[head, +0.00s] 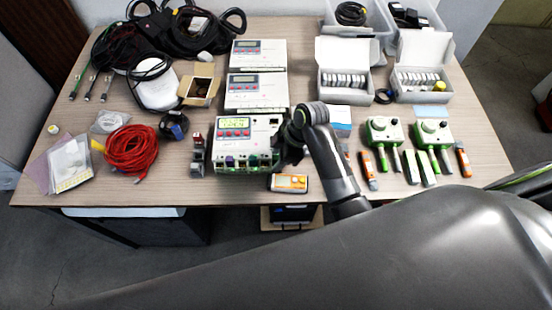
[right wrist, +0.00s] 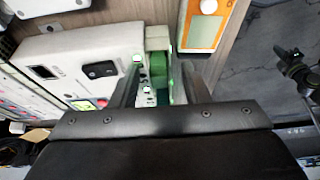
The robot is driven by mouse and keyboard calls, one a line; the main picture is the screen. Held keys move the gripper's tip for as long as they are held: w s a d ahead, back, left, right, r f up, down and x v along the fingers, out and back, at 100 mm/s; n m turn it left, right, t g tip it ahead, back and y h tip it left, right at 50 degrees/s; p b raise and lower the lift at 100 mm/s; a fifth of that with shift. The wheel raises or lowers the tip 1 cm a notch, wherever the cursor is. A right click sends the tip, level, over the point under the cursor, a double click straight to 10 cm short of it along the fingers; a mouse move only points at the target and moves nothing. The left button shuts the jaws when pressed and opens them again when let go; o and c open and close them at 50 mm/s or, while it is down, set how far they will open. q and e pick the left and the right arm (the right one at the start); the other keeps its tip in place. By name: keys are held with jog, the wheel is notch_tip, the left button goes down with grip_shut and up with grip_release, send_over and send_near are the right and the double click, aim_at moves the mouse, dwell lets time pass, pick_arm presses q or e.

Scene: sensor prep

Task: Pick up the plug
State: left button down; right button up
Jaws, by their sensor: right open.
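The front controller box (head: 248,128), white with a lit display, stands on the table with coloured connectors along its front edge. My right gripper (head: 283,158) is at that box's right end, pointing down. In the right wrist view, my open right gripper (right wrist: 160,88) has one finger on each side of a green block (right wrist: 158,68), which looks like the plug, at the end of the white box (right wrist: 85,60). I see gaps beside the block, and cannot tell if a finger touches it. The plug is hidden behind the gripper in the head view. My left gripper does not show.
An orange-and-white meter (head: 289,183) lies in front of the box, near the table's front edge. Two more controllers (head: 257,90) stand behind. Green devices (head: 383,133) and orange-tipped tools are to the right. A red cable coil (head: 131,150) lies left.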

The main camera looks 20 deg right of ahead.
jog(key=shift+f, duration=0.1)
grip_shut()
dwell(0.3)
